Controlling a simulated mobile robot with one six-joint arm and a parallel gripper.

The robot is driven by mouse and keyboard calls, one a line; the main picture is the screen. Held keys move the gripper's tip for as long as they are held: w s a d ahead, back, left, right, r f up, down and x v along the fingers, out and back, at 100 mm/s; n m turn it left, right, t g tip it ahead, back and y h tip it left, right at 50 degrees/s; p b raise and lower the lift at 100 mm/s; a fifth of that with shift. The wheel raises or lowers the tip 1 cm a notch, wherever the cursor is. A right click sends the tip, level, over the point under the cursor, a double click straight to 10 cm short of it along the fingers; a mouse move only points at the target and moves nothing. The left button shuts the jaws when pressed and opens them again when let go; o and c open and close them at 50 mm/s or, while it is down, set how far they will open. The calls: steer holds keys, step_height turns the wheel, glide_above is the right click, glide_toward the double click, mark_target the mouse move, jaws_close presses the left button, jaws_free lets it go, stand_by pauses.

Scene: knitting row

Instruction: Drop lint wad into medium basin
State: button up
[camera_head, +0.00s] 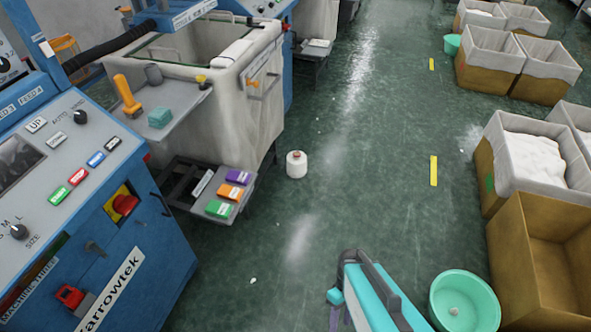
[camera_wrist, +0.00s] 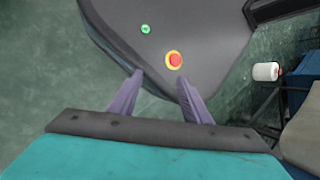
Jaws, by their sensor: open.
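A mint-green round basin (camera_head: 437,292) stands on the floor at the lower right of the head view. A small pale wad (camera_head: 454,311), which looks like lint, lies on its bottom. A smaller-looking green basin (camera_head: 452,45) stands far back beside the bins. My teal arm reaches up from the bottom edge of the head view, left of the near basin; its fingers cannot be made out there. In the wrist view my gripper (camera_wrist: 160,76) is open, with two purple fingers apart and nothing between them. The wrist view shows neither basin nor wad.
Cardboard bins with white liners (camera_head: 510,179) and an open box (camera_head: 515,245) line the right. A blue machine (camera_head: 150,230) and a cart shelf (camera_head: 225,200) stand left. A white cone (camera_head: 296,165) is on the floor, with open green floor around it.

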steer(key=shift+d+r+m+t+h, duration=0.15)
steer(key=shift+d+m, duration=0.15)
steer(key=shift+m, duration=0.95)
steer(key=shift+d+m+t+h, duration=0.1)
steer(key=shift+d+m+t, duration=0.15)
steer(key=shift+m, duration=1.05)
steer(key=shift+d+r+m+t+h, duration=0.15)
steer(key=shift+d+m, duration=0.2)
steer(key=shift+m, duration=0.9)
steer(key=shift+f, duration=0.1)
